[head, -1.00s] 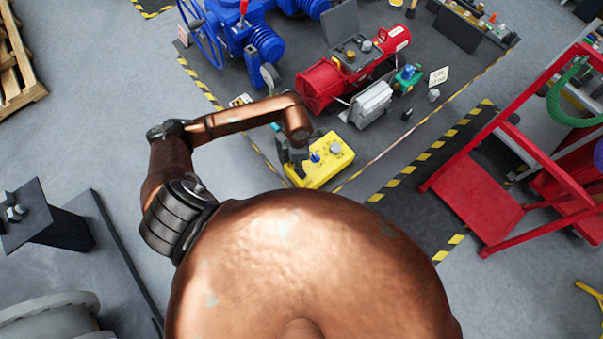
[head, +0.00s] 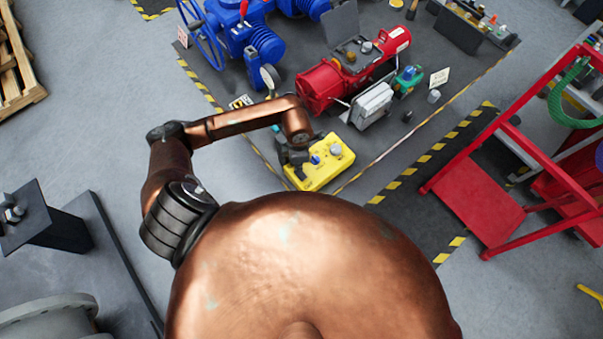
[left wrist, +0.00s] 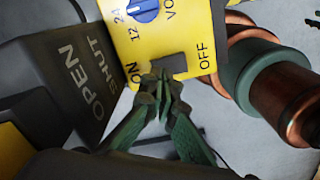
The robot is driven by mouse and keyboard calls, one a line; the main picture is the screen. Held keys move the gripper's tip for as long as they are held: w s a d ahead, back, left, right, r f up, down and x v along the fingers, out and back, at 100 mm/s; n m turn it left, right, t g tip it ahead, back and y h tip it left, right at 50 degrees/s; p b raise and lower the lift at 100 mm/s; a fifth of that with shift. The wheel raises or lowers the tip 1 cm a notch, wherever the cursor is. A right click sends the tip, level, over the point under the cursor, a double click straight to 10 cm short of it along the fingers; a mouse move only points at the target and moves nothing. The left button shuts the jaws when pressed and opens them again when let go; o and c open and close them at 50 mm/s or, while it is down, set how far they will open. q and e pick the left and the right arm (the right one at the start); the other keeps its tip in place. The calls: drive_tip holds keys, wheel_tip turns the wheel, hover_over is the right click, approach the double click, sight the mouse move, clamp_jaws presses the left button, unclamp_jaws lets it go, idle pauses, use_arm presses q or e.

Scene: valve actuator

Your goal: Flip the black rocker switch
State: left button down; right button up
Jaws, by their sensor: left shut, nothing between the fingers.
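The yellow control box (head: 333,171) stands on the floor area ahead in the head view. In the left wrist view its yellow face (left wrist: 121,42) carries a dark rocker switch (left wrist: 176,63) between the printed words ON and OFF. My left gripper (left wrist: 160,76) is shut and empty, with its fingertips at the ON end of the rocker, partly covering it. I cannot tell whether they touch it. In the head view the left gripper (head: 297,160) is at the left side of the box. My right gripper is not in view.
A blue dial (left wrist: 143,9) sits above the rocker. A dark block marked OPEN and SHUT (left wrist: 75,85) is close on the left in the wrist view. A red cylinder machine (head: 322,83) and a grey box (head: 371,107) stand behind the yellow box. A red cart (head: 480,205) is at right.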

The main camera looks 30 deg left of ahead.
use_arm(q)
drive_tip(key=shift+f, duration=0.15)
idle(0.6)
drive_tip(key=shift+f+b, duration=1)
drive_tip(key=shift+b, duration=0.05)
drive_tip(key=shift+r, duration=0.15)
idle(0.3)
drive_tip(key=shift+r+p, duration=1.8)
drive_tip(key=shift+r, duration=1.65)
